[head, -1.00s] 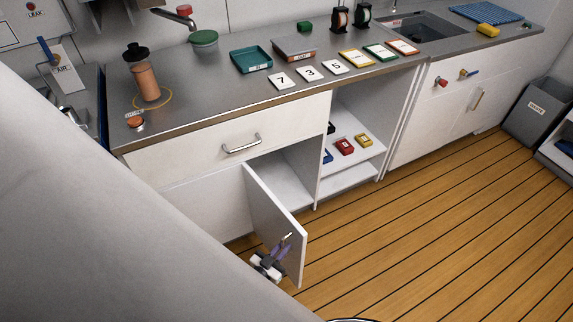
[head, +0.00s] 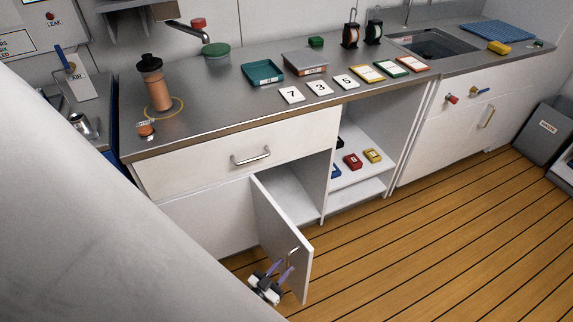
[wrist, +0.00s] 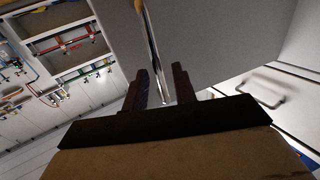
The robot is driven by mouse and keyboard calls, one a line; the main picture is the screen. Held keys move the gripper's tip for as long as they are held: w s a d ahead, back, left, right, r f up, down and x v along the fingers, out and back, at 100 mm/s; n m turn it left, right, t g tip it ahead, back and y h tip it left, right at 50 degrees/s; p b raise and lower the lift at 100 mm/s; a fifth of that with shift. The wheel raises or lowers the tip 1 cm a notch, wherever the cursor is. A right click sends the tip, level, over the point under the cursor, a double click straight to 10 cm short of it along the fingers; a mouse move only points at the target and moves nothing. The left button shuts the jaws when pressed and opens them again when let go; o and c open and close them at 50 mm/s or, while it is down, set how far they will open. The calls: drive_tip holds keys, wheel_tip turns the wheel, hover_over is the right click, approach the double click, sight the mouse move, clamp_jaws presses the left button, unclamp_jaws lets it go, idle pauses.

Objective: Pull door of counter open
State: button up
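The white counter door (head: 281,238) under the drawer stands swung open, with the dark cupboard interior showing behind it. Its metal handle (head: 294,251) is on the outer face near the free edge. In the wrist view the handle (wrist: 150,45) shows as a bright bar running down toward the space between the fingers. My gripper (head: 283,267) is low at the door's outer side, just below the handle. In the wrist view my gripper (wrist: 160,75) is open too.
The drawer (head: 245,150) above is shut. Open shelves (head: 362,188) with small coloured boxes are right of the cupboard. The steel worktop (head: 215,110) holds cards, trays and a bottle. The wooden floor (head: 400,250) right of the door is clear.

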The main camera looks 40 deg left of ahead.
drive_tip(key=shift+s+b, duration=0.4)
drive_tip(key=shift+s, duration=1.9)
